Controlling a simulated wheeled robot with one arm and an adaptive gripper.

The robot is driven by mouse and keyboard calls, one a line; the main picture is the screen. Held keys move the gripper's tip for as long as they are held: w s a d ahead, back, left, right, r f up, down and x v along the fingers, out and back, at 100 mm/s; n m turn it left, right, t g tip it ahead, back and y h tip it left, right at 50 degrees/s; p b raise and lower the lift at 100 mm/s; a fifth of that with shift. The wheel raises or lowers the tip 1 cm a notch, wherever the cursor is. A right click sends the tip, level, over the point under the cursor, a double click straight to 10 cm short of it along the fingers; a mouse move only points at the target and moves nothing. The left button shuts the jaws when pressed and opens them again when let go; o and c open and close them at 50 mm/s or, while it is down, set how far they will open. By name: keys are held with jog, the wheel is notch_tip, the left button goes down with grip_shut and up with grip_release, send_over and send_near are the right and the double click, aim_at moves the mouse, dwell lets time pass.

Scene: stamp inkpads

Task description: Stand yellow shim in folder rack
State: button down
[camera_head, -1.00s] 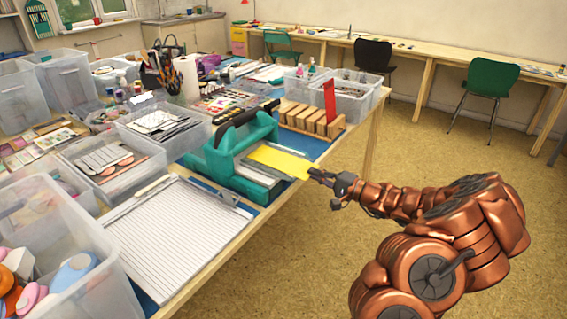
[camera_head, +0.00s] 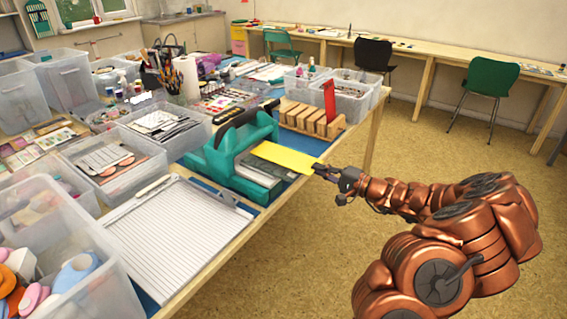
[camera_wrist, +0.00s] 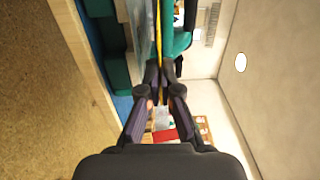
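The yellow shim (camera_head: 284,158) is a flat strip that reaches from my gripper toward the teal die-cutting machine (camera_head: 228,155), over the machine's grey bed. My gripper (camera_head: 324,171) is shut on the shim's right end. In the wrist view the shim (camera_wrist: 158,35) shows edge-on as a thin yellow line between the two fingertips (camera_wrist: 161,85). The wooden folder rack (camera_head: 311,119) stands behind the machine, with several slots and a red upright piece (camera_head: 329,100) at its right end. I cannot tell whether the shim still touches the machine's bed.
A lined white board (camera_head: 170,235) lies at the table's front. Clear bins of supplies crowd the left, and a clear bin (camera_head: 352,100) stands behind the rack. The table's right edge runs close under my gripper; open floor lies to the right.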

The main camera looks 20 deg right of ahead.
jog(key=s+d+r, duration=0.3)
jog(key=s+d, duration=0.2)
jog(key=s, duration=0.3)
jog(key=s+d+r, duration=0.3)
jog(key=s+d, duration=0.2)
jog(key=s, duration=0.4)
jog(key=shift+d+r+p, duration=0.15)
jog(key=shift+r+p, duration=0.2)
jog(key=shift+p, duration=0.1)
dwell(0.3)
jog(key=shift+r, duration=0.15)
